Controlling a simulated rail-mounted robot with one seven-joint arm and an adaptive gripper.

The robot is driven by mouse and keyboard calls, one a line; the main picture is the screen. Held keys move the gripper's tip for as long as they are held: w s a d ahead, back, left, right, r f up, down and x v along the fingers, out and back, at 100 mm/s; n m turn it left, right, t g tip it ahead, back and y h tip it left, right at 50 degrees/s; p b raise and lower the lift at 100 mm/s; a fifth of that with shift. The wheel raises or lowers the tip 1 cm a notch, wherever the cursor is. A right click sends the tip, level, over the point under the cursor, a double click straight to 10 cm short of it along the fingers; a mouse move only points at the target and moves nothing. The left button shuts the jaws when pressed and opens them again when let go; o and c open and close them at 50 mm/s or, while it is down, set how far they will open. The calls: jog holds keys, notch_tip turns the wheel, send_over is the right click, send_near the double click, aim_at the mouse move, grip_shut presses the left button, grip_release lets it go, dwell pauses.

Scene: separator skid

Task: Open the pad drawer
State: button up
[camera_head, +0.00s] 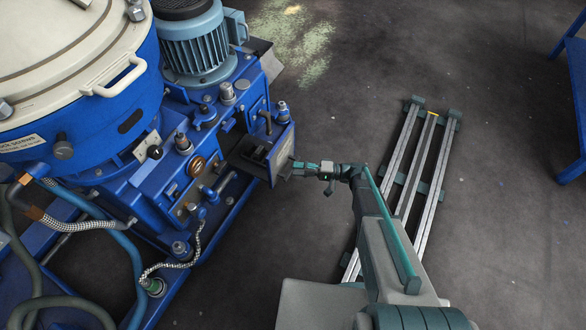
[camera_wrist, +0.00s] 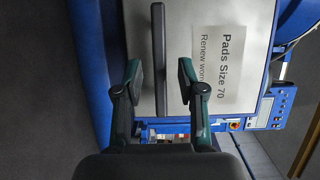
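The pad drawer's front is a light grey panel (camera_wrist: 205,25) in the wrist view, with a paper label (camera_wrist: 223,70) reading "Pads Size 70". A long dark bar handle (camera_wrist: 160,40) runs up the panel. My gripper (camera_wrist: 160,68) is open, one finger on each side of the handle, with a visible gap on both sides. In the head view the drawer (camera_head: 258,156) stands out from the blue machine, and its dark inside shows from above. My gripper (camera_head: 299,168) is at its outer face there; the handle is hidden.
The blue separator (camera_head: 130,120) with its motor (camera_head: 197,45) fills the left of the head view. Hoses (camera_head: 85,224) hang at its lower left. Floor rails (camera_head: 408,165) lie right of the drawer. A blue stand (camera_head: 575,80) is at the far right. The floor between is clear.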

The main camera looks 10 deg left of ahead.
jog(key=d, duration=0.9)
jog(key=shift+w, duration=0.3)
jog(key=shift+d, duration=0.1)
jog(key=s+d+m+g+h, duration=0.1)
jog(key=s+d+g+h, duration=0.25)
jog(key=s, duration=0.55)
jog(key=s+d+g+h, duration=0.25)
jog(key=s+h, duration=0.25)
jog(key=s, duration=0.4)
jog(key=s+d+m+g+h, duration=0.1)
jog(key=s+d+g+h, duration=0.3)
jog(key=s, duration=0.5)
jog(key=s+d+r+h, duration=0.5)
jog(key=s, duration=0.2)
jog(key=s+r+t+p, duration=0.2)
jog(key=r+p, duration=0.7)
jog(key=p, duration=0.9)
jog(key=s+r+n+t+p, duration=0.1)
jog(key=s+r+t+p, duration=0.1)
jog(key=r+p, duration=0.8)
jog(key=s+p, duration=0.1)
jog(key=p, duration=0.7)
jog(key=shift+d, duration=0.15)
